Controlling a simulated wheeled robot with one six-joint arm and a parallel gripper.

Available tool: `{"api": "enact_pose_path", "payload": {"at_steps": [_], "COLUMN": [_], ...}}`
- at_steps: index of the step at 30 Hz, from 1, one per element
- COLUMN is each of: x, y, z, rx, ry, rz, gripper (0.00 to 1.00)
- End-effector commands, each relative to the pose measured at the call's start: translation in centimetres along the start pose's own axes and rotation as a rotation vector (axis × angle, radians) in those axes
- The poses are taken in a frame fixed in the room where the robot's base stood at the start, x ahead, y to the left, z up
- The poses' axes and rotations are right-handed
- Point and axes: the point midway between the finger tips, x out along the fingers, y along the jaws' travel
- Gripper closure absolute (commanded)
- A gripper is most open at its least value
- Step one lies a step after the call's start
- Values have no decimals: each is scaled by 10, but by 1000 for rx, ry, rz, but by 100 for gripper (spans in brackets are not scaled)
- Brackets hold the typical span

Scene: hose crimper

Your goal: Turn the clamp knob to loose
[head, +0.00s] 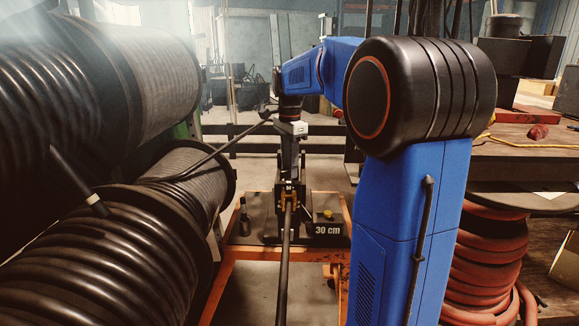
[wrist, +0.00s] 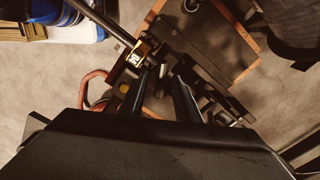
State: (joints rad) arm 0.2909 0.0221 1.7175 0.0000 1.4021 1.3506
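An orange cart (head: 228,290) carries a dark crimper (head: 270,239) with a brass-coloured clamp (head: 289,197). A dark hose (head: 285,270) runs through the clamp toward me. The clamp also shows in the wrist view (wrist: 141,52), with the hose (wrist: 105,20) passing it. I cannot make out the clamp knob for certain, nor its setting. My gripper (head: 290,165) points down just above the clamp and hides part of the crimper. In the wrist view my gripper's dark fingers (wrist: 164,72) are apart, with nothing clearly held between them. I cannot tell whether they touch the clamp.
A block marked 30 cm (head: 328,229) with a yellow top stands right of the clamp. A dark bottle-like piece (head: 244,220) stands left. Large hose reels (head: 110,250) crowd the left side. A workbench (head: 535,150) and coiled red hose (head: 485,265) are at right.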

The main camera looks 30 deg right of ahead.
Motion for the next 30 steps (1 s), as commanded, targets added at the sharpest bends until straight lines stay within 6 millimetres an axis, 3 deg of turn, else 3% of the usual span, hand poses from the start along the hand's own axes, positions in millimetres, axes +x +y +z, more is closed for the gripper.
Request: {"api": "enact_pose_path", "payload": {"at_steps": [8,12,23,30], "x": [1,1,1,0], "y": [0,0,0,0], "z": [0,0,0,0], "rx": [0,0,-29,-153], "ry": [0,0,0,0], "rz": [0,0,0,-1], "gripper": [70,100,100,100]}}
